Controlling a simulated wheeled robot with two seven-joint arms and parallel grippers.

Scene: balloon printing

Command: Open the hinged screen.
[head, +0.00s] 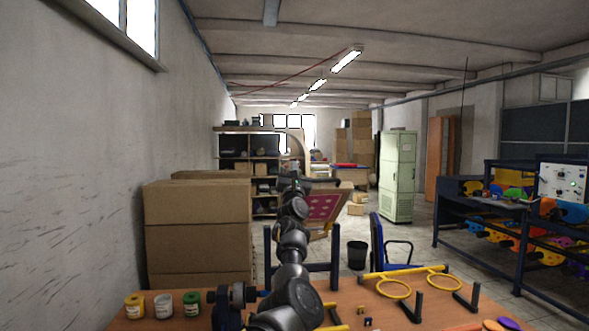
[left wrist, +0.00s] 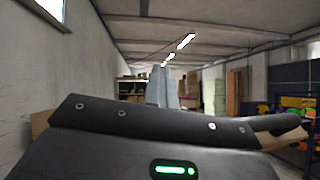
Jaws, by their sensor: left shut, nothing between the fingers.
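The hinged screen (head: 325,207) is a pink-red panel with pale dots, standing tilted up above the table between dark blue posts. My arm hides its left part. My left gripper (head: 294,176) is at the top of my raised arm, beside and a little above the screen's upper left part. I cannot tell whether it touches the screen. In the left wrist view its two grey fingers (left wrist: 164,86) are together and empty, pointing away into the room. The screen cannot be made out in that view. My right gripper is not in view.
The wooden table (head: 175,322) holds paint jars (head: 163,306) at the left and yellow hoops (head: 393,289) on a stand at the right. Stacked cardboard boxes (head: 198,229) stand by the left wall. A blue chair (head: 377,245) and black bin (head: 357,255) stand behind the table.

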